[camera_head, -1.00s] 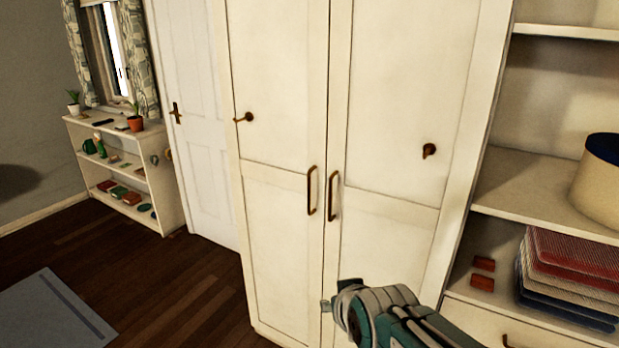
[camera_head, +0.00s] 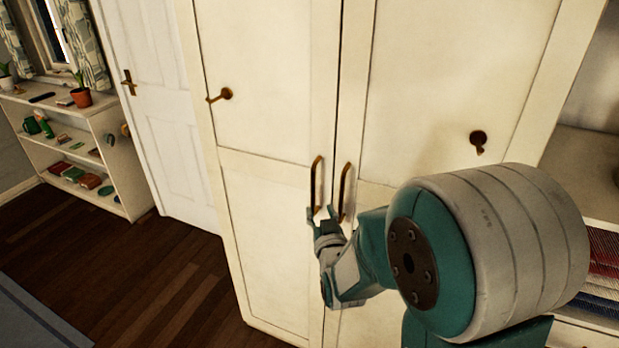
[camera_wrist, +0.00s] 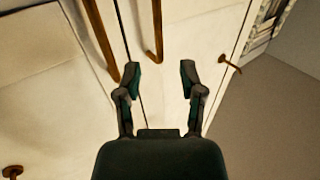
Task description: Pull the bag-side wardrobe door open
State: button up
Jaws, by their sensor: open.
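A cream two-door wardrobe stands ahead, with both doors shut. The left door (camera_head: 260,85) has a bronze bar handle (camera_head: 317,187), and the right door (camera_head: 440,75) has a matching handle (camera_head: 346,192). No bag is in view, so I cannot tell which door is on its side. My gripper (camera_head: 322,214) is at the lower ends of the handles, open and empty. In the wrist view, the left door's handle (camera_wrist: 157,28) ends just beyond the gap between my open fingertips (camera_wrist: 160,76). The right door's handle (camera_wrist: 101,40) lies outside the left finger.
Bronze hooks stick out from the left door (camera_head: 226,94) and right door (camera_head: 478,139). A white panel door (camera_head: 160,100) and low shelf (camera_head: 110,135) stand to the left. Open shelving with folded cloths (camera_head: 603,255) is at the right. Wooden floor (camera_head: 150,270) lies clear at left.

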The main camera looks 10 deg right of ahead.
aim_at(313, 187)
jog(key=w, duration=1)
jog(key=shift+d, duration=0.15)
jog(key=shift+w+d, duration=0.15)
jog(key=shift+c, duration=0.3)
grip_shut()
